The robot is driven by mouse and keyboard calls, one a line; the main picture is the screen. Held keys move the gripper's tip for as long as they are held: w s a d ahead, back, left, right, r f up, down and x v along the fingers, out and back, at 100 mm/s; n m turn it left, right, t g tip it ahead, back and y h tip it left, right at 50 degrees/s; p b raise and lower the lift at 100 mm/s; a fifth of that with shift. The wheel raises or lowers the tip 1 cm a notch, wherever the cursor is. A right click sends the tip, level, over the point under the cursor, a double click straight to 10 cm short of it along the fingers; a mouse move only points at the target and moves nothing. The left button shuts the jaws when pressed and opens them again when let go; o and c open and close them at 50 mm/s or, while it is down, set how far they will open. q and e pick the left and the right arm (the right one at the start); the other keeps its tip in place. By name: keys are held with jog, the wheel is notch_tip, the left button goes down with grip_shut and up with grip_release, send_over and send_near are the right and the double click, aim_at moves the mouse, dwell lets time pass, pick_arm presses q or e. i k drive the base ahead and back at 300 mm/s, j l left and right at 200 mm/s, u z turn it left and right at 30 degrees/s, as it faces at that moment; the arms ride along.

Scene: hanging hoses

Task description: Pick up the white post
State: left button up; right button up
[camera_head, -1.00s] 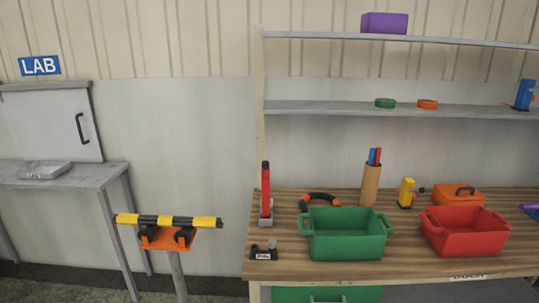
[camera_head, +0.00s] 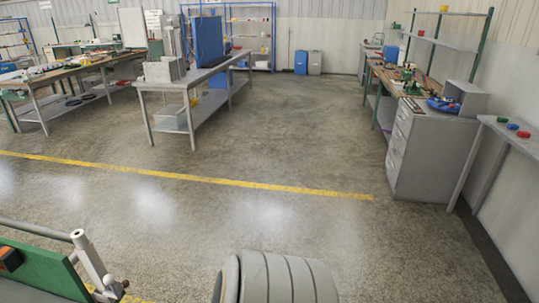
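A white post (camera_head: 90,262) with a round grey top shows at the lower left, close to the camera. It looks tilted in this view. It stands beside a green panel (camera_head: 40,272), and I cannot tell whether they touch. The lower end of the post is near the bottom edge of the picture. Neither of my grippers is in view, so their state and their distance from the post do not show.
A yellow line (camera_head: 190,178) crosses the open floor (camera_head: 290,140). A grey table (camera_head: 213,73) stands at the back left, with a cluttered workbench (camera_head: 60,72) left of it. A grey drawer cabinet (camera_head: 420,150) and a side table (camera_head: 515,137) line the right wall.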

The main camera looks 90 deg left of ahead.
aim_at(85, 250)
jog(key=u, duration=4.15)
